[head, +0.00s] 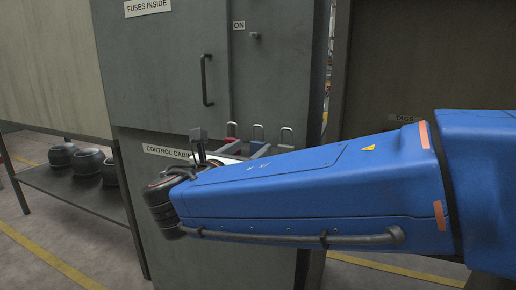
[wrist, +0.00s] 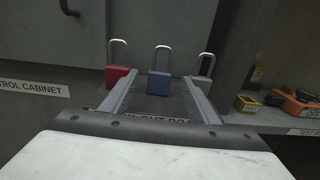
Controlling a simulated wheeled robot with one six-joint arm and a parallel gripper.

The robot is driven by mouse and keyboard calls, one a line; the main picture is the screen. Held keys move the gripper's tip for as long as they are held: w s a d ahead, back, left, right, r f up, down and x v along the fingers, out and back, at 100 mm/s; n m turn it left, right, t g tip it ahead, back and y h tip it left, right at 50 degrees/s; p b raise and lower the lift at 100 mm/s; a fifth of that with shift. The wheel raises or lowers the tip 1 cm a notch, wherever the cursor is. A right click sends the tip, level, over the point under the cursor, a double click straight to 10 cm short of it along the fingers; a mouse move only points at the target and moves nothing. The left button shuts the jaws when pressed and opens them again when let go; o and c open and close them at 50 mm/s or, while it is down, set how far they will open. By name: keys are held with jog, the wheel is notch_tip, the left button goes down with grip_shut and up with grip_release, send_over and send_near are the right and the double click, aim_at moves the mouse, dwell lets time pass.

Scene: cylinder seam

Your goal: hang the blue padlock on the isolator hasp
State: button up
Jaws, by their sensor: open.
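The blue padlock (wrist: 159,84) stands upright in the wrist view with its silver shackle up, between a red padlock (wrist: 118,77) on its left and a grey padlock (wrist: 204,73) on its right. My gripper (wrist: 160,79) is open, its two fingers reaching towards the blue padlock, one to each side of it in the picture. I cannot tell whether they touch it. In the head view the blue padlock (head: 258,135) shows just above my blue arm, which hides much around it. A small knob-like fitting (head: 254,35) sits beside an ON label on the cabinet; I cannot make out the hasp clearly.
The grey control cabinet (head: 160,70) has a vertical door handle (head: 207,80). A shelf (head: 75,188) at left holds dark rounded parts (head: 87,162). In the wrist view a ledge at right holds a yellow bin (wrist: 247,104) and orange items (wrist: 298,108).

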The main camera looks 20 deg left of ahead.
jog(key=shift+w+d, duration=0.15)
jog(key=shift+w, duration=1.1)
jog(key=c, duration=1.3)
jog(key=shift+r, duration=0.1)
notch_tip(320, 180, up, 18)
